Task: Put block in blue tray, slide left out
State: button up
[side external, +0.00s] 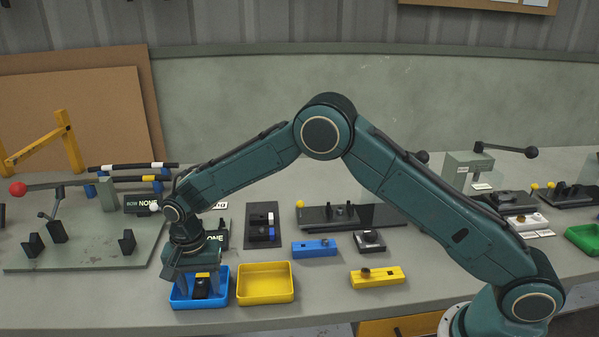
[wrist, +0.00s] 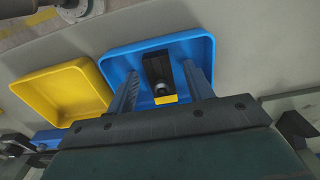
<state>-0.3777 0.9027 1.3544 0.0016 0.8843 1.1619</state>
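A dark block (side external: 201,290) with a yellow end sits in the blue tray (side external: 222,298) at the front left. In the wrist view the block (wrist: 156,70) lies on the floor of the blue tray (wrist: 205,48). My gripper (side external: 200,284) points down into the tray, with its fingers on either side of the block. In the wrist view my gripper (wrist: 160,88) is open, with blue tray floor showing between each finger and the block. A long black slide-like fixture (side external: 325,217) with a yellow knob at its left end stands at mid table.
A yellow tray (side external: 265,284) is close on the right of the blue tray. A red-knobbed lever (side external: 18,189) stands on the left board.

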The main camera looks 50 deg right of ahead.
notch_tip(320, 180, up, 14)
dwell(1.0)
